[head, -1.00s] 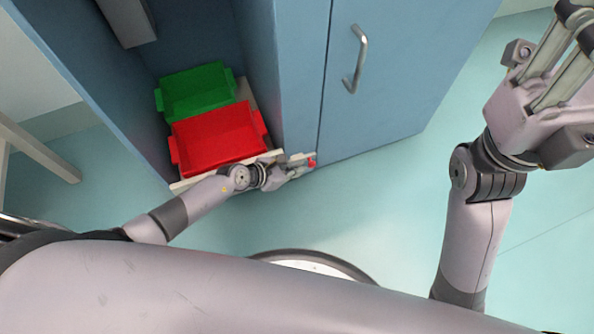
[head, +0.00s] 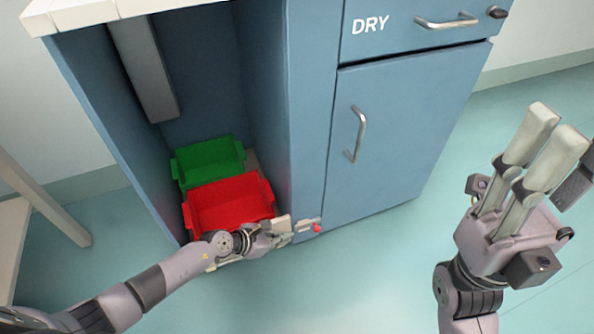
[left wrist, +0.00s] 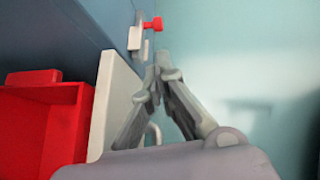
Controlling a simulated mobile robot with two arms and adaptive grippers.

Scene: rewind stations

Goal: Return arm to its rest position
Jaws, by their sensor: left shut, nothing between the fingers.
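My left gripper (head: 294,226) is shut and empty. It is low at the front right corner of the open cabinet bay, beside a small red knob (head: 317,228) on a pale latch piece. In the left wrist view its fingertips (left wrist: 160,72) meet just below the knob (left wrist: 153,24), with a visible gap. The left arm reaches in from the lower left, across the front of the bay. My right gripper (head: 557,135) is raised at the right, its fingers apart and pointing up, with nothing between them.
A red bin (head: 230,203) and a green bin (head: 209,162) stand one behind the other in the bay, near the left arm. A blue cabinet door (head: 400,140) and a DRY drawer (head: 425,25) are to the right. A pale table (head: 40,200) is at the left. Floor at right is clear.

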